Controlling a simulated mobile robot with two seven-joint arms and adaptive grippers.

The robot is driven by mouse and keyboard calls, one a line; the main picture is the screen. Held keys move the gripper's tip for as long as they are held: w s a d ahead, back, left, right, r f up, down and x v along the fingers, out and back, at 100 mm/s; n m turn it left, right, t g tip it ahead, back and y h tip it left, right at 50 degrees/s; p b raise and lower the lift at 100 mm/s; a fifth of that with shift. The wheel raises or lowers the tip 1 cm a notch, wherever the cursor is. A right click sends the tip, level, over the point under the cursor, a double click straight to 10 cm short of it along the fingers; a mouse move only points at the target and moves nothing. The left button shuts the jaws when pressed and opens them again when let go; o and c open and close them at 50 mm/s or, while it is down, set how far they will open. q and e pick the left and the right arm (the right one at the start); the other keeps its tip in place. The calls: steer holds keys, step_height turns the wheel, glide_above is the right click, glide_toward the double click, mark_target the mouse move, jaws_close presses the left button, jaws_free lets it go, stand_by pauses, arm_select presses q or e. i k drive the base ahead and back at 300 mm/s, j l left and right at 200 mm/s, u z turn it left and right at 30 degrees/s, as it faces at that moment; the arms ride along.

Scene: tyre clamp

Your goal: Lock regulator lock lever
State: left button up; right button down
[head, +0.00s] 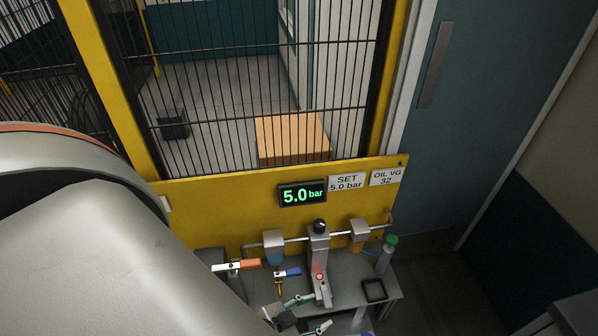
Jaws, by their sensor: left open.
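The regulator assembly sits on the air line along the yellow panel, with a black knob (320,226) on top and a pale grey upright body (319,258) bearing a red spot below. I cannot tell which part is its lock lever. An orange-and-white lever handle (237,265) points left, and a small blue handle (288,272) sits over a brass fitting. My left gripper (309,314) is low in the head view, open, below and in front of the regulator body. I see nothing between its fingers. My right gripper is not in view.
A green display (302,194) reads 5.0 bar, beside a "SET 5.0 bar" label (347,182). A green-capped bottle (387,254) and black square tray (374,290) stand on the grey bench (348,310). My arm covers the lower left. A wire fence rises behind.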

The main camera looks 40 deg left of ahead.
mark_target(327, 301)
steer(key=u, duration=0.9)
steer(key=k+l+u, duration=0.15)
steer(key=k+j, duration=0.05)
